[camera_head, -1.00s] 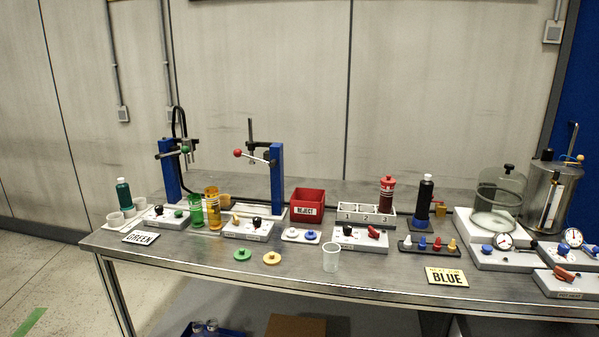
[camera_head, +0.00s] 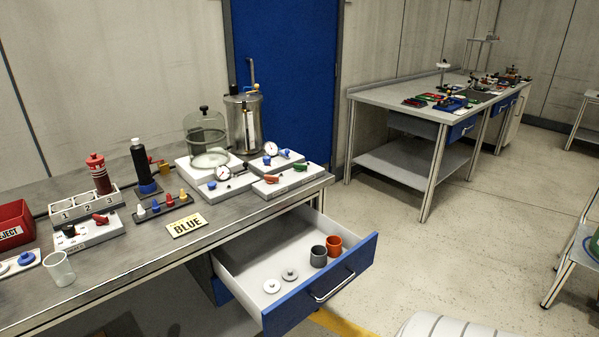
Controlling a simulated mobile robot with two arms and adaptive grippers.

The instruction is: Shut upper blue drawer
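The upper blue drawer (camera_head: 318,298) is pulled out from under the right end of the steel table (camera_head: 120,243). Its blue front carries a silver bar handle (camera_head: 334,287). Inside the white tray stand a grey cup (camera_head: 318,257) and an orange-red cup (camera_head: 334,246), with a white disc (camera_head: 272,286) and a grey disc (camera_head: 290,274) lying nearer the front left. A strip of another blue front (camera_head: 222,291) shows below it, mostly hidden. Neither of my grippers is in view.
Open floor (camera_head: 440,260) lies right of the drawer. A second workbench (camera_head: 420,110) stands behind. A pale ribbed object (camera_head: 460,326) is at the bottom edge.

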